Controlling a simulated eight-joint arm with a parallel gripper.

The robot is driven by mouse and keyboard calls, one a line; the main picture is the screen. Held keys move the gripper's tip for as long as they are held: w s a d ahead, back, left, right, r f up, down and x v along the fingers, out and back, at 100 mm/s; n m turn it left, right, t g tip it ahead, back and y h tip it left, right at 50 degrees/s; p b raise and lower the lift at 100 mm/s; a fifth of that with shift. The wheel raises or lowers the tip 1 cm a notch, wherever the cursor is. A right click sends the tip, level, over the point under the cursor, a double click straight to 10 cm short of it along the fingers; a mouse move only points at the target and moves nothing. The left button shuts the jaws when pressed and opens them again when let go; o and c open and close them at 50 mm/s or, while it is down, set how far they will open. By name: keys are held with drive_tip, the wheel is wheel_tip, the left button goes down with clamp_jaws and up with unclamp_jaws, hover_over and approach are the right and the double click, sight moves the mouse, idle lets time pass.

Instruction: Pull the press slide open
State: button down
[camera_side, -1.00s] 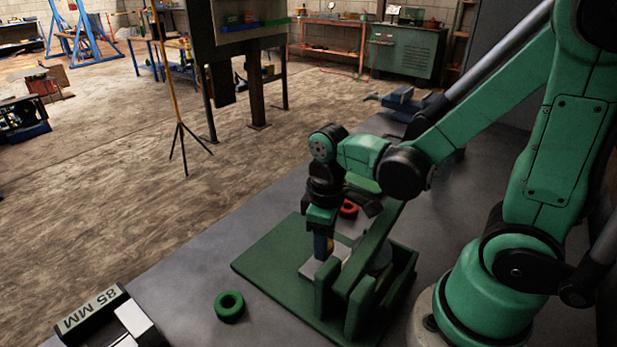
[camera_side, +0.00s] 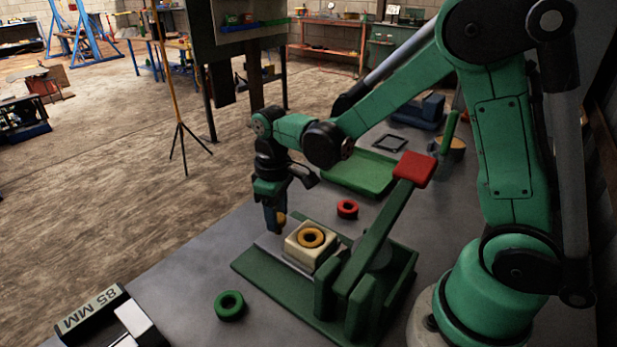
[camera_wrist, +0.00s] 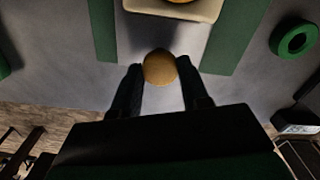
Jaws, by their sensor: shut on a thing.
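The press (camera_side: 365,285) is a green frame on a green base plate, with a long lever ending in a red block. Its grey slide (camera_side: 268,241) extends out past the base plate's far-left edge. A cream block (camera_side: 300,250) with a yellow ring (camera_side: 311,238) in it sits on the slide, clear of the press frame. My gripper (camera_side: 277,222) is at the slide's outer end, shut on the round tan knob (camera_wrist: 159,68), which shows between its two dark fingers in the wrist view. The fingers partly hide the knob in the side view (camera_side: 282,218).
A green ring (camera_side: 229,306) lies left of the press, and a red ring (camera_side: 347,209) lies behind it. A green tray (camera_side: 360,173) is farther back. A box marked 85 MM (camera_side: 95,312) stands at the front left. The table's left edge is close to my gripper.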

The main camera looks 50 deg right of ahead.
drive_tip(key=shift+w, duration=1.1)
drive_tip(key=shift+c, duration=2.1)
unclamp_jaws()
drive_tip(key=shift+r, duration=2.8)
